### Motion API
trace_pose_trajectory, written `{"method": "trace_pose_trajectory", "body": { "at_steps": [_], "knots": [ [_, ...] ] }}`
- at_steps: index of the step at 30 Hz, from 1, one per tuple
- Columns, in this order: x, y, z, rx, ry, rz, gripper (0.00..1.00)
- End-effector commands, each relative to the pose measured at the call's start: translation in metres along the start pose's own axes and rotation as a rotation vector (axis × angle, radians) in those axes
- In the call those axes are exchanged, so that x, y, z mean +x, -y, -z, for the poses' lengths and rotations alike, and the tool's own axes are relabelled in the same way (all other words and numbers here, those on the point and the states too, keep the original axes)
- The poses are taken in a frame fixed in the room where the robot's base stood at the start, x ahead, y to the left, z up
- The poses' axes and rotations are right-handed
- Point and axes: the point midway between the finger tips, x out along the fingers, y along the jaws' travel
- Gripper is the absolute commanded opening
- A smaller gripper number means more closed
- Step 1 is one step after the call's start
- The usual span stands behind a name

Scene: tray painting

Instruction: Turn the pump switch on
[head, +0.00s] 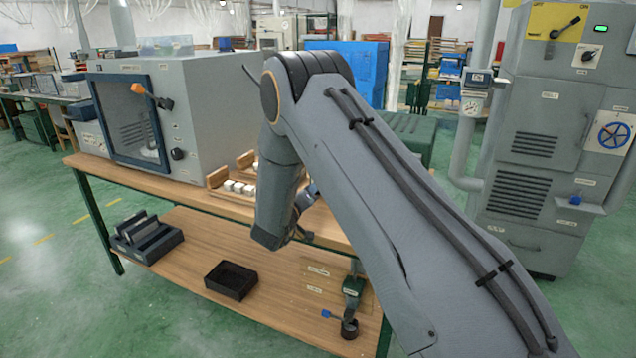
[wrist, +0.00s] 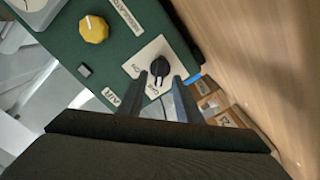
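A black rotary switch (wrist: 160,72) sits on a white plate with OFF and ON markings, on a dark green box (wrist: 115,45), in the wrist view. The switch's pointer setting is too small to read surely. In the head view my arm hides most of the gripper and this green box.
A yellow knob (wrist: 94,29) and a small grey button (wrist: 84,71) share the box. A wooden workbench (head: 185,192) holds a grey cabinet (head: 200,100). A tall grey machine (head: 545,150) with a lever stands right. Green floor is open at front left.

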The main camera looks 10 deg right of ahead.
Motion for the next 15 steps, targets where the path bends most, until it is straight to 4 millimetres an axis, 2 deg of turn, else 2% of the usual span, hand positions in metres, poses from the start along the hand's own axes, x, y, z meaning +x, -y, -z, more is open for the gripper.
{"method": "trace_pose_trajectory", "body": {
  "at_steps": [3,6,15],
  "knots": [
    [0.017,-0.001,0.000,0.002,0.002,-0.001,0.31],
    [0.026,0.000,0.000,0.001,0.000,0.000,0.31],
    [0.033,0.000,0.000,0.001,0.000,0.002,0.31]
  ]
}}
